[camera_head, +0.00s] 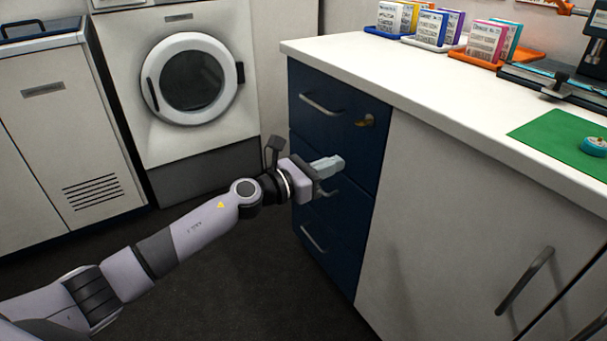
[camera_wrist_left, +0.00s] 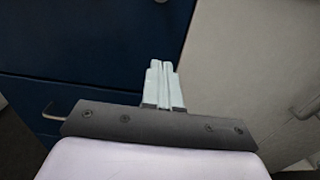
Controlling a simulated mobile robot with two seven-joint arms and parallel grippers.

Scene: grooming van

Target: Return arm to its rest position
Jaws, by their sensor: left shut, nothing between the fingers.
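My left arm reaches in from the lower left in the head view. Its gripper (camera_head: 330,165) is in front of the blue drawer unit (camera_head: 328,125) and hides part of the middle drawer's handle. In the left wrist view the two pale fingers (camera_wrist_left: 163,85) are pressed together with nothing between them. They point at the blue drawer fronts (camera_wrist_left: 70,45). I cannot tell whether the fingertips touch the front. All the drawers look closed. My right gripper is not in view.
A white counter (camera_head: 400,75) runs above the drawers, with a green mat (camera_head: 565,140) and colored boxes in trays (camera_head: 485,42). A grey cupboard door (camera_head: 430,220) with a handle (camera_head: 525,280) is on the right. A washer or dryer (camera_head: 190,80) stands behind. The dark floor (camera_head: 250,290) is clear.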

